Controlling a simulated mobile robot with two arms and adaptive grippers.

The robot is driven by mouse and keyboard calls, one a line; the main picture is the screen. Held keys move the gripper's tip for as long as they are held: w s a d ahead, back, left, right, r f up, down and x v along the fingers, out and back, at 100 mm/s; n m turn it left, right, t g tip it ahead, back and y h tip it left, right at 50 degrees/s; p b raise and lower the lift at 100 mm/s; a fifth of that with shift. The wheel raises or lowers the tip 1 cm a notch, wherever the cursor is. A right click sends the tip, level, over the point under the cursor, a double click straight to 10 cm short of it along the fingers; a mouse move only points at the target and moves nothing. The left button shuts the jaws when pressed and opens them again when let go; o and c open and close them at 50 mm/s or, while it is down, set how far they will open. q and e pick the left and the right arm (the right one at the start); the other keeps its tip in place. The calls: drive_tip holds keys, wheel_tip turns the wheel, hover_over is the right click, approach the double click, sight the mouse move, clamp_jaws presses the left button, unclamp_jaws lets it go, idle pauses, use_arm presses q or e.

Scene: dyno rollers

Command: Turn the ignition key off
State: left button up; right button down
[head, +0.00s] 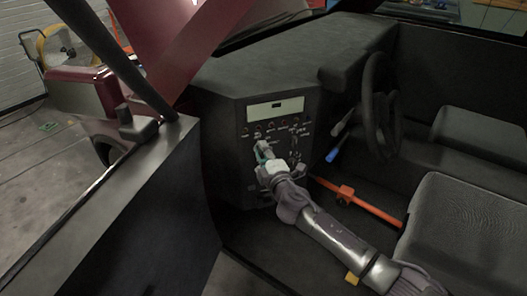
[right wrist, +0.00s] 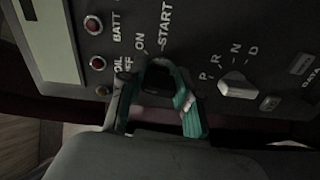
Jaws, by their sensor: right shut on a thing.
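The ignition key (right wrist: 158,74) is a small dark piece on the black dashboard panel (head: 285,115). OFF, ON and START are printed around it in the right wrist view. My right gripper (head: 262,152) reaches up to the panel from the lower right. In the right wrist view its teal fingertips (right wrist: 158,98) stand on both sides of the key and are shut on it. The fingers partly hide the key, so I cannot tell exactly which mark it points to. My left gripper is not in view.
A white selector knob (right wrist: 238,86) marked P, R, N, D sits right of the key. Red lamps (right wrist: 94,25) are to its left. The steering wheel (head: 380,105), a blue-tipped lever (head: 332,155), an orange bar (head: 360,204) and the seat (head: 465,225) lie to the right.

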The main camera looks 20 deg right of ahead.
drive_tip(key=shift+w+d+r+n, duration=0.15)
drive_tip(key=shift+r+n, duration=0.2)
drive_tip(key=shift+n, duration=0.45)
drive_tip(key=c, duration=0.9)
unclamp_jaws()
drive_tip(key=shift+o, duration=0.5)
drive_tip(key=shift+w+f, duration=0.1)
drive_tip(key=shift+f, duration=0.2)
drive_tip(key=shift+s, duration=0.4)
drive_tip(key=s, duration=1.1)
drive_tip(key=shift+d, duration=0.2)
